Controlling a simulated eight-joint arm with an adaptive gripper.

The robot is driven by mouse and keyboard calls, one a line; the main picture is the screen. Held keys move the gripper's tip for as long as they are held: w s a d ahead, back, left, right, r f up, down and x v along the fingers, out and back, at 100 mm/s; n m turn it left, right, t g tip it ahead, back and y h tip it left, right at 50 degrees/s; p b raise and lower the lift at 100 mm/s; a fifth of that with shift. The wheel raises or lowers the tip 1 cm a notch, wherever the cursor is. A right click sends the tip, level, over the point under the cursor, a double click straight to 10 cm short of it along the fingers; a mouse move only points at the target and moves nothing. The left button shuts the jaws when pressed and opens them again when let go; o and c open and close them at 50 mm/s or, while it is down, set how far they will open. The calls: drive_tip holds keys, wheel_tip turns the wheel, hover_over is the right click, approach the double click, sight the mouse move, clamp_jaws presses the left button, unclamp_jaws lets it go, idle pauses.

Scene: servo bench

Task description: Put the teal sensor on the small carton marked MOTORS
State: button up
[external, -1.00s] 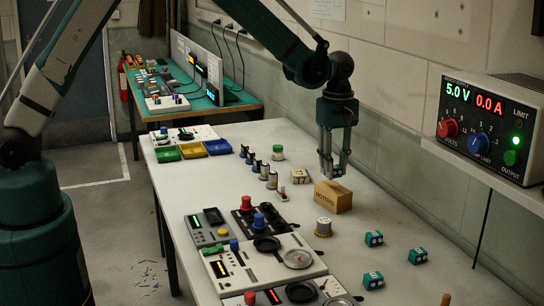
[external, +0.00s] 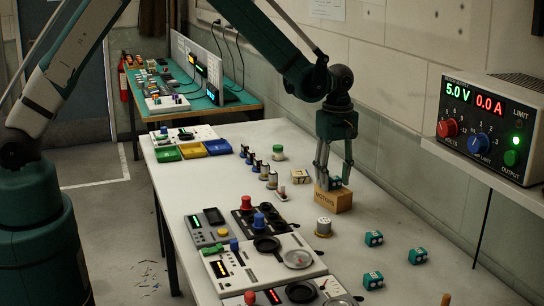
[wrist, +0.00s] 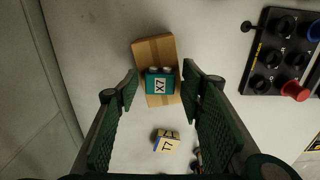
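The small carton (external: 338,203) marked MOTORS stands on the bench, and its brown top (wrist: 155,50) shows in the wrist view. A teal sensor (wrist: 161,83) labelled X7 rests on the carton's top, towards one end. In the external view the sensor (external: 335,183) is small and partly hidden between my fingers. My gripper (external: 334,182) points down over the carton. In the wrist view its fingers (wrist: 161,80) stand on either side of the sensor, with a visible gap on both sides. It is open.
Several other teal sensors, one of them near the front (external: 373,280), lie on the bench to the right. A silver cylinder (external: 323,227) stands close in front of the carton. A cream T7 block (wrist: 166,141) lies behind it. Control panels (external: 265,260) fill the bench's left front.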

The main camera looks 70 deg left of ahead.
sight(334, 178)
drive_tip(key=shift+r, duration=0.1)
idle(0.3)
wheel_tip(334, 178, up, 12)
idle(0.7)
idle(0.5)
drive_tip(key=shift+r, duration=0.15)
